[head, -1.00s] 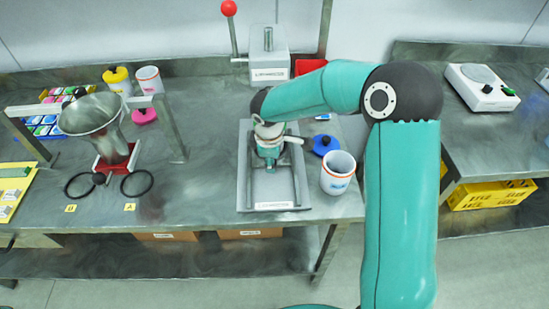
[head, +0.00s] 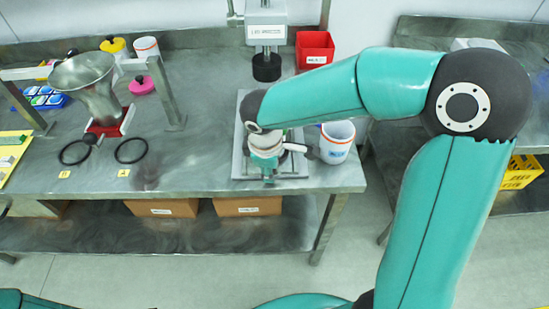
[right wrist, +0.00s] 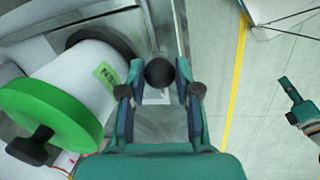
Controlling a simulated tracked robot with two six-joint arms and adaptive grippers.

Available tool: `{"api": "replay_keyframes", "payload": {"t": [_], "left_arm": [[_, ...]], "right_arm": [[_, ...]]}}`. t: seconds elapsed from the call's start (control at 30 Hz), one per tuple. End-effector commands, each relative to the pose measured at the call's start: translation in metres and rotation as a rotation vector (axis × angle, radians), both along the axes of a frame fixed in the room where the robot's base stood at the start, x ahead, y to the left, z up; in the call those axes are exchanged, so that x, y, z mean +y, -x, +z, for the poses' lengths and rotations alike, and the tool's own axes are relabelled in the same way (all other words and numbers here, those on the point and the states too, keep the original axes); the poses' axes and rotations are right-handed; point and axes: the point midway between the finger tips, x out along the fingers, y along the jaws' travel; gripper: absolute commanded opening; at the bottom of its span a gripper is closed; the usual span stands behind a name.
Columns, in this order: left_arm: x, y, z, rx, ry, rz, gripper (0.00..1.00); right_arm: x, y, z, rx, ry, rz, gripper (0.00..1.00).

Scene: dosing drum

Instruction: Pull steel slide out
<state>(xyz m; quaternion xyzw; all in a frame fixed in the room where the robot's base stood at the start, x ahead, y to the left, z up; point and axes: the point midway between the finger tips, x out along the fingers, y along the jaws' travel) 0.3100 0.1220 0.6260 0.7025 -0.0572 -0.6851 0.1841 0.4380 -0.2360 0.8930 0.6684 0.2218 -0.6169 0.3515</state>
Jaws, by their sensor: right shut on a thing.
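My right gripper (right wrist: 160,78) is shut on a round black knob (right wrist: 160,72) in the right wrist view. The knob looks like the handle of the steel slide, but the slide itself is not clearly seen. In the head view my right gripper (head: 267,180) points down at the front of a steel tray (head: 240,160), near the bench's front edge. My arm hides the knob and much of the tray there. Part of what looks like my left gripper (right wrist: 292,105) shows over the floor at the right of the wrist view; its jaws are unclear.
A white drum with a green lid (right wrist: 50,112) stands close beside my right gripper. A white jar (head: 336,145) stands right of the tray. Behind are a press (head: 265,25) and a red bin (head: 315,48). A funnel (head: 85,80) stands left. Open floor lies in front.

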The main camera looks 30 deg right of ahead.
Motion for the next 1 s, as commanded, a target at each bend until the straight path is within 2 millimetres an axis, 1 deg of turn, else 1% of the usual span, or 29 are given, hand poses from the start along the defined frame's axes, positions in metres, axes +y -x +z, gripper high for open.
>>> {"api": "replay_keyframes", "payload": {"t": [0.03, 0.27, 0.3, 0.43, 0.47, 0.77, 0.87, 1.0], "left_arm": [[0.000, 0.000, -0.001, 0.000, 0.000, -0.001, 0.00], [0.000, 0.000, 0.000, 0.000, 0.000, -0.001, 0.00], [0.000, 0.000, 0.000, 0.000, 0.000, -0.001, 0.00], [0.000, 0.000, 0.000, 0.000, 0.000, -0.001, 0.00], [0.000, 0.000, 0.000, 0.000, 0.000, -0.001, 0.00], [0.000, 0.000, 0.000, 0.000, 0.000, -0.001, 0.00], [0.000, 0.000, 0.001, 0.000, 0.000, -0.001, 0.00], [0.000, 0.000, 0.001, 0.000, 0.000, -0.001, 0.00]], "right_arm": [[0.006, 0.002, -0.001, -0.006, -0.017, -0.001, 0.00], [0.003, 0.005, -0.001, -0.001, -0.018, -0.010, 0.00], [0.003, 0.005, -0.001, -0.001, -0.017, -0.010, 0.34], [0.002, 0.006, -0.001, 0.001, -0.017, -0.012, 0.55], [0.001, 0.006, -0.001, 0.000, -0.016, -0.012, 0.57], [-0.001, 0.005, 0.000, -0.001, -0.013, -0.014, 0.57], [0.000, 0.006, 0.006, -0.002, -0.011, -0.013, 0.57], [0.002, 0.008, 0.023, -0.007, -0.013, -0.016, 0.57]]}}
